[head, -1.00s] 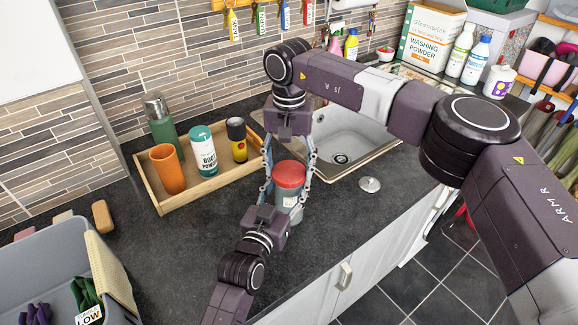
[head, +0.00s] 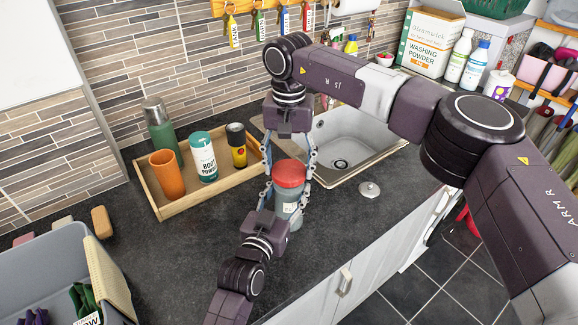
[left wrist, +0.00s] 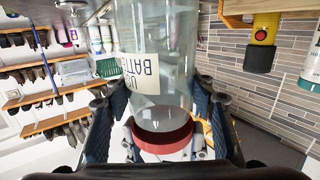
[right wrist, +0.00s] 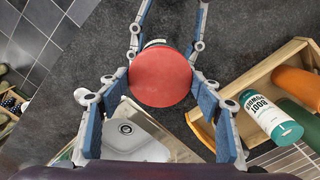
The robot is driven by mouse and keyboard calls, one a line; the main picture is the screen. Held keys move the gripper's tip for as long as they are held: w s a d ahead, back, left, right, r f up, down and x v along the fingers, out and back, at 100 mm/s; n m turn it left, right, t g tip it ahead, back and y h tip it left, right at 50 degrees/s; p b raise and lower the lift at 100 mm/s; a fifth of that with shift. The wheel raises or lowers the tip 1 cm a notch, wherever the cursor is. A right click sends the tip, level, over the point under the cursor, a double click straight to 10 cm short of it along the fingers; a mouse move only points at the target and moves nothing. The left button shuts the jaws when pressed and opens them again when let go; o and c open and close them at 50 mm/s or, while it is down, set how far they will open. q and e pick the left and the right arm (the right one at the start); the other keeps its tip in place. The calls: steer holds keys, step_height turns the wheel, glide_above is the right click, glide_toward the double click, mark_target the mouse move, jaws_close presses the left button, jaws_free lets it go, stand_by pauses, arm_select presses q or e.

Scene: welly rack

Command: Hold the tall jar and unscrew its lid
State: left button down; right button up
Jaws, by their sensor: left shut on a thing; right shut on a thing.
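The tall jar (head: 288,207) is clear with a grey tint and has a red lid (head: 290,174) on top. It is upright over the worktop, in front of the sink. My left gripper (head: 284,199) is shut on the jar's body from the front. My right gripper (head: 291,168) reaches down from above and is shut on the lid. In the left wrist view the jar (left wrist: 160,40) appears upside down, with a label partly reading "BATT" and the red lid (left wrist: 162,138) below. In the right wrist view the lid (right wrist: 161,77) hides most of the jar.
The sink (head: 350,135) lies behind right. A small metal disc (head: 369,190) lies right of the jar. A grey bin (head: 50,262) stands front left.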

mark_target(289, 170)
arm_select(q)
steer(key=shift+f, duration=0.1)
arm_select(e)
steer(key=shift+r, duration=2)
arm_select(q)
steer(key=c, duration=0.8)
jaws_free()
